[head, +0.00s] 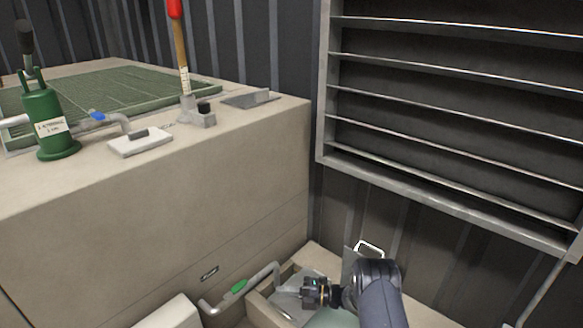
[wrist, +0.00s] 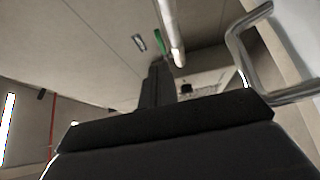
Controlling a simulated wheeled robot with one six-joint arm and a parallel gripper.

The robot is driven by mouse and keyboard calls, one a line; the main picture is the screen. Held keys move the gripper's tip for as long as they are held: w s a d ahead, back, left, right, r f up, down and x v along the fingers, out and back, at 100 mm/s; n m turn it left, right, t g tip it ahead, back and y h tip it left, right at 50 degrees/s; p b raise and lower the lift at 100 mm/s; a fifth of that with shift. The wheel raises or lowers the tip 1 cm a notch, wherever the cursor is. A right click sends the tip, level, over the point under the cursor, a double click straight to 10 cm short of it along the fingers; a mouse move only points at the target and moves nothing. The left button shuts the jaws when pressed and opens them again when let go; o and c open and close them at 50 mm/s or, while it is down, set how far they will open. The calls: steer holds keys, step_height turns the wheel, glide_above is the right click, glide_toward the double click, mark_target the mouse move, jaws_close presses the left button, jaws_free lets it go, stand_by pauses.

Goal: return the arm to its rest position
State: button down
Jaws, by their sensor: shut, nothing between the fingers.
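My arm (head: 378,292) reaches in from the bottom right of the head view, low in the corner below the slatted wall panel. My gripper (head: 288,291) points left over an open bin or trough (head: 262,308) beside the beige block. In the wrist view my gripper (wrist: 157,70) is dark, with its fingers together and nothing held. A grey pipe with a green handle (head: 239,286) runs just left of the gripper, apart from it in the head view. The green handle also shows in the wrist view (wrist: 159,41).
A beige block (head: 150,220) carries a green pump (head: 47,125), a red-topped gauge or stick (head: 180,50) and a white box (head: 140,142). A metal plate with a bent handle (head: 368,248) stands close behind my arm. The slatted panel (head: 450,110) hangs above.

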steer(key=b, duration=0.2)
glide_toward(245, 286)
steer(key=a, duration=0.4)
steer(key=shift+w, duration=0.2)
steer(key=s+a+m+t+h+b, duration=0.1)
steer(key=s+a+m+t, duration=0.2)
steer(key=s+t, duration=0.2)
steer(key=s, duration=0.3)
steer(key=shift+a+r, duration=0.15)
steer(key=shift+w, duration=0.1)
